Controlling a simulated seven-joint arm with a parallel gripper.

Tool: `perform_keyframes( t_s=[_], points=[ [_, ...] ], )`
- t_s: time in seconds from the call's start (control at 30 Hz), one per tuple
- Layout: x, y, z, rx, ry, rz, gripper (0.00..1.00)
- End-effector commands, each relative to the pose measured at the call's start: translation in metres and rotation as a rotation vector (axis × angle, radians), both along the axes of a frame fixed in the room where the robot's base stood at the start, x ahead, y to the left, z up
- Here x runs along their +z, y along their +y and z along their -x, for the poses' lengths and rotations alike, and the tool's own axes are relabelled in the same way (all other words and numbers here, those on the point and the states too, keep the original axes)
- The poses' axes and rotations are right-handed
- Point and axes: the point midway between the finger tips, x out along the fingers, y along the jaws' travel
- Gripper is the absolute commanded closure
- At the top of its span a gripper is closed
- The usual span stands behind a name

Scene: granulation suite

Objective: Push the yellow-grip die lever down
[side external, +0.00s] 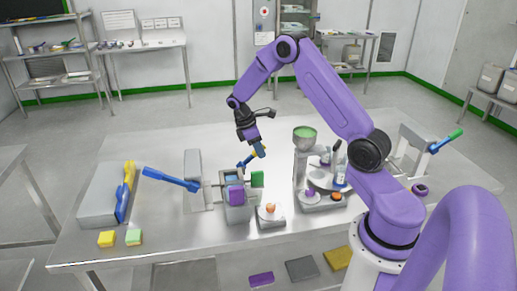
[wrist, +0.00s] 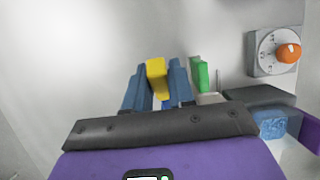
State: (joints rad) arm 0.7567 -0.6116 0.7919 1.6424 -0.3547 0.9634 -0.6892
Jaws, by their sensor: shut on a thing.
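The die lever's yellow grip (wrist: 157,78) is between the blue-grey fingers of my gripper (wrist: 158,88) in the wrist view. My gripper is shut on it. In the side view, my gripper (side external: 256,153) is above the bench at the middle, and the yellow grip (side external: 260,150) shows at its tip. The fingers hide part of the grip, and I cannot clearly trace the lever's shaft. A grey press-like box (side external: 236,212) with a purple block on its front stands just below and left of the gripper. A green block (side external: 257,179) is at its right side.
A unit with an orange knob (side external: 270,209) stands right of the box; the knob also shows in the wrist view (wrist: 288,53). A long blue handle (side external: 172,180) reaches out on the left. A hopper (side external: 305,138) stands to the right. The bench's back left is clear.

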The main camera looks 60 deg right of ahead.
Motion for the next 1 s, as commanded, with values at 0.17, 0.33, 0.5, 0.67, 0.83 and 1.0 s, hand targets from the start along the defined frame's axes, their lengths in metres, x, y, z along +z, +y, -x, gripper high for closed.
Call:
perform_keyframes(
  t_s=[0.17, 0.33, 0.5, 0.67, 0.83, 1.0],
  points=[
    [-0.007, -0.005, 0.006, -0.003, -0.076, -0.08, 1.0],
    [-0.014, -0.008, 0.01, -0.001, -0.142, -0.148, 1.0],
    [-0.016, -0.01, 0.01, 0.0, -0.17, -0.169, 1.0],
    [-0.016, -0.01, 0.01, 0.0, -0.171, -0.17, 1.0],
    [-0.016, -0.01, 0.01, 0.0, -0.17, -0.169, 0.55],
    [-0.016, -0.01, 0.01, 0.0, -0.171, -0.168, 0.55]
  ],
)
